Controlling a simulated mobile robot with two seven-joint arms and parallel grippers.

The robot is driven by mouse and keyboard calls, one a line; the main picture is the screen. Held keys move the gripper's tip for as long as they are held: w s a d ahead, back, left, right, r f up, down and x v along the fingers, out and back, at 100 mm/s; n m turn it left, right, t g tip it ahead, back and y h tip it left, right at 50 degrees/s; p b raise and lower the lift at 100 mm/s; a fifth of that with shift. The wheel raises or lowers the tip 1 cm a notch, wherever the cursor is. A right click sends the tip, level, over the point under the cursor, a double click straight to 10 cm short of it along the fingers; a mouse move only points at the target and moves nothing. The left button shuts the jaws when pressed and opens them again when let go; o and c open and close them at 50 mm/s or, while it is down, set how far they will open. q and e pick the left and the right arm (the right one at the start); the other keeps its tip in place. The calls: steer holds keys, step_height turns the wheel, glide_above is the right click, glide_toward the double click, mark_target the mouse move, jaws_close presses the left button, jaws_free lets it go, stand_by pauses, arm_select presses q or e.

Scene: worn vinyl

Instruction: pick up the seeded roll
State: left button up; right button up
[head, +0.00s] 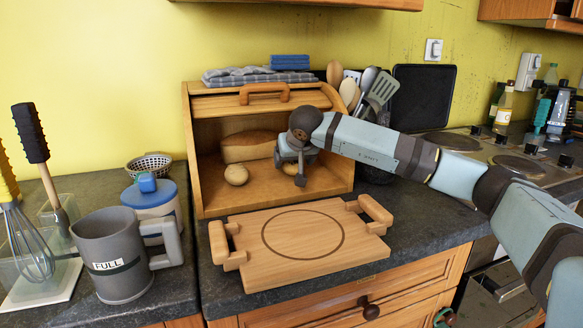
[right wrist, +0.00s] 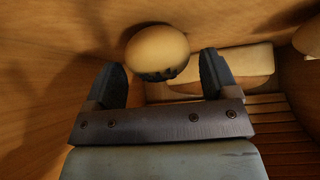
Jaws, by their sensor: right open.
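A round, pale brown roll with a dark patch, perhaps seeds, on its near edge (right wrist: 157,50) lies between and just beyond the fingertips in the right wrist view. In the head view a roll (head: 290,172) shows partly behind my right gripper (head: 299,172) on the floor of the open wooden bread box (head: 206,190). My right gripper is open, with a finger to each side of the roll and gaps visible. Another round roll (head: 236,174) lies to the left in the box; its surface is too small to tell seeds. My left gripper is not in view.
A long loaf (head: 250,147) lies at the back of the box. A wooden board with handles (head: 300,238) lies in front of it. A grey mug (head: 112,262) and a blue-lidded jar (head: 150,198) stand left. Utensils (head: 375,90) stand behind my right arm.

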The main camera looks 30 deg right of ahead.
steer(key=shift+p, duration=0.6)
stand_by(0.5)
steer(key=c, duration=0.8)
steer(key=shift+r+p, duration=0.7)
steer(key=shift+r, duration=0.05)
steer(key=shift+r+p, duration=2.45)
steer(key=shift+r, duration=0.5)
